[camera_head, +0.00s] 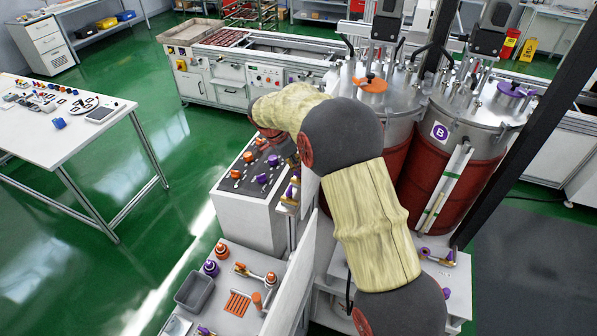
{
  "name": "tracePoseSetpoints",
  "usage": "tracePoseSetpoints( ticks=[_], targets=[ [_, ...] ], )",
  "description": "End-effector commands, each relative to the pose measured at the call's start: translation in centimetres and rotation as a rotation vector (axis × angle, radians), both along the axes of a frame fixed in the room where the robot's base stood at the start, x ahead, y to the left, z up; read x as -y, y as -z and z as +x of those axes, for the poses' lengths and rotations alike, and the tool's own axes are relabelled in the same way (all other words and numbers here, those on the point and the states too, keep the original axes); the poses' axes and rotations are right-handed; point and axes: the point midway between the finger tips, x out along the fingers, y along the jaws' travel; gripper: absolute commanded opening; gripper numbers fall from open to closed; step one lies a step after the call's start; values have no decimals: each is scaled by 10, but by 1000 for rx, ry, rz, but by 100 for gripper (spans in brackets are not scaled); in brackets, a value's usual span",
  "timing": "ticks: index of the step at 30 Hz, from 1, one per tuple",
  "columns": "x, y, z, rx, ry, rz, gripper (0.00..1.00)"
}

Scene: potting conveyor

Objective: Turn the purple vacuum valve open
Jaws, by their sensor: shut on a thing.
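The control box (246,215) has a dark sloped top carrying orange and purple valve handles. One purple handle (261,178) is at the middle of that top, and another purple handle (273,160) is farther back. A purple valve with brass parts (291,191) is on the box's right side. I cannot tell which of these is the vacuum valve. My arm reaches over the box, and my gripper (271,139) is a small dark shape at its far end, close to the back handles. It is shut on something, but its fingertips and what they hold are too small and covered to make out.
Two red-bodied tanks stand to the right; the right one is marked B and has a purple lid handle (517,90). A lower bench (228,250) with a grey bin (194,292) and loose fittings is in front. A white table (60,150) is left; green floor is clear between.

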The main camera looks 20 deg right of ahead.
Motion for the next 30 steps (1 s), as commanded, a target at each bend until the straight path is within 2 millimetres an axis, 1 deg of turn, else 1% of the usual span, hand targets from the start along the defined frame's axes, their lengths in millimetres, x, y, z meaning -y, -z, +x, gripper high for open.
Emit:
tracePoseSetpoints(
  ticks=[3, 18, 24, 30],
  targets=[
    [0, 2, 2, 4, 100, 0, 0],
    [0, -1, 3, 4, 555, 0, 0],
    [1, -2, 4, 4, 687, 1, 0],
    [0, -2, 4, 4, 769, 1, 0]
  ],
)
